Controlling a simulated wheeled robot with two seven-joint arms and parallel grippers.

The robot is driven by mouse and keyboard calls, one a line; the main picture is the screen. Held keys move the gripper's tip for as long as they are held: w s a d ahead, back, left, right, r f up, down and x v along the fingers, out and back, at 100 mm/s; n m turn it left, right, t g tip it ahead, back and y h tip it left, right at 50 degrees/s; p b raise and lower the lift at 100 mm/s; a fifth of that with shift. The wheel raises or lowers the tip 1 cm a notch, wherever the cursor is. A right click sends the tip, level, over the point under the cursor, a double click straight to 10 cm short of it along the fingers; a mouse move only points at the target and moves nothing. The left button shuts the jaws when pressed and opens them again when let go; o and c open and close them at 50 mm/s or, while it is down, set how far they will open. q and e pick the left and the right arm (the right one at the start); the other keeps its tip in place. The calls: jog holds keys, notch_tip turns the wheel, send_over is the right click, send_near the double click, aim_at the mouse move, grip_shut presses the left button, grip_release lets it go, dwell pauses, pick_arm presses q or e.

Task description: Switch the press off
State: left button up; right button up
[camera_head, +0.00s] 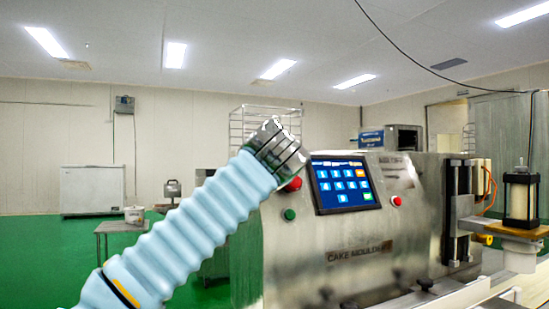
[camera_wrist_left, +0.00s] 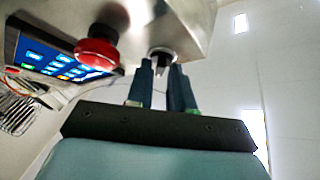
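The press (camera_head: 360,245) is a steel machine marked "CAKE MOULDER". In the left wrist view, a small silver knob (camera_wrist_left: 161,57) sits on its panel. My left gripper (camera_wrist_left: 162,72) has its two dark fingers apart, with their tips on either side of the knob; I cannot tell whether they touch it. In the head view, my left arm in its pale blue sleeve reaches up to the panel's left side, and the knob and fingers are hidden. My right gripper is in neither view.
A large red mushroom button (camera_wrist_left: 98,50) is close left of the fingers in the wrist view. The panel also has a lit touchscreen (camera_head: 345,184), a green button (camera_head: 289,214) and another red button (camera_head: 396,201). A nozzle unit (camera_head: 520,205) stands at the right.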

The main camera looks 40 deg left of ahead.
pick_arm(q)
grip_shut()
